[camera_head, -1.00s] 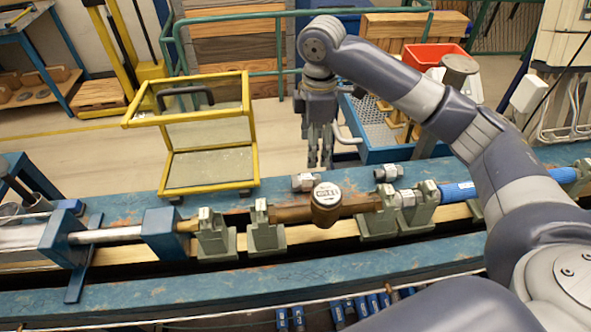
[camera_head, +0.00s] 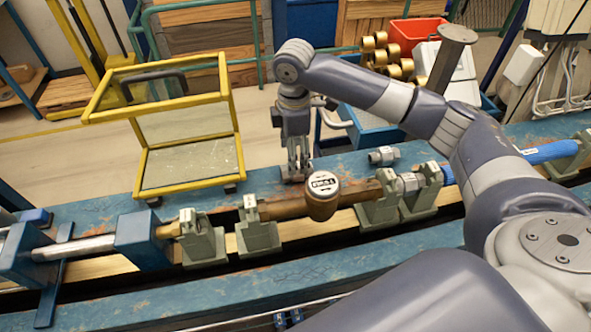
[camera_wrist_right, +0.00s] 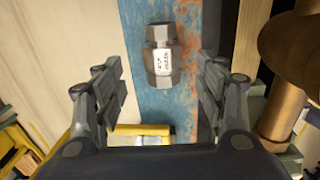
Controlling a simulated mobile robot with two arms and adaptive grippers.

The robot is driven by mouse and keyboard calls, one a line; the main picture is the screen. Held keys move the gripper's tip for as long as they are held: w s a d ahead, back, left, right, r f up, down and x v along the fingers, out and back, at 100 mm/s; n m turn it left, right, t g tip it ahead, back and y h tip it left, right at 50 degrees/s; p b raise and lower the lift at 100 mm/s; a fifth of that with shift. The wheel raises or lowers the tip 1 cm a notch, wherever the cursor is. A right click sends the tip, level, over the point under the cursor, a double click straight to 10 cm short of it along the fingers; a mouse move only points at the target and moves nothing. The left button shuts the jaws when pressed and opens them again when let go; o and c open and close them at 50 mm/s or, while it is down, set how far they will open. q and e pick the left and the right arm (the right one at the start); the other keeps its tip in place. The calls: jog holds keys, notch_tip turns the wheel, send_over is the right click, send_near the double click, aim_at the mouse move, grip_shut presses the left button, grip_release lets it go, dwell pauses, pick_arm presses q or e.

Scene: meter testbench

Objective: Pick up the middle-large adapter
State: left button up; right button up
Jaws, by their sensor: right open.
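A silver hex adapter (camera_wrist_right: 160,56) with a white label lies on the blue bench top. In the right wrist view it sits between the fingers of my right gripper (camera_wrist_right: 162,84), apart from both. In the head view my right gripper (camera_head: 297,168) points down over this adapter's place, behind the brass meter, and mostly hides it. My right gripper is open and empty. A second silver adapter (camera_head: 383,156) lies on the bench to the right. I cannot tell from size alone which is middle-large. My left gripper is not in view.
A brass meter (camera_head: 322,196) is mounted in a pipe line just in front of the gripper, between green clamps (camera_head: 258,235).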

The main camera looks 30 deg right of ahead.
jog(key=f, duration=0.2)
jog(key=f+p, duration=0.1)
jog(key=f, duration=0.1)
jog(key=shift+s+f, duration=0.2)
jog(key=shift+f, duration=0.1)
jog(key=shift+d+f, duration=0.1)
jog(key=shift+f, duration=0.25)
jog(key=shift+c, duration=0.6)
jog(key=c, duration=1.3)
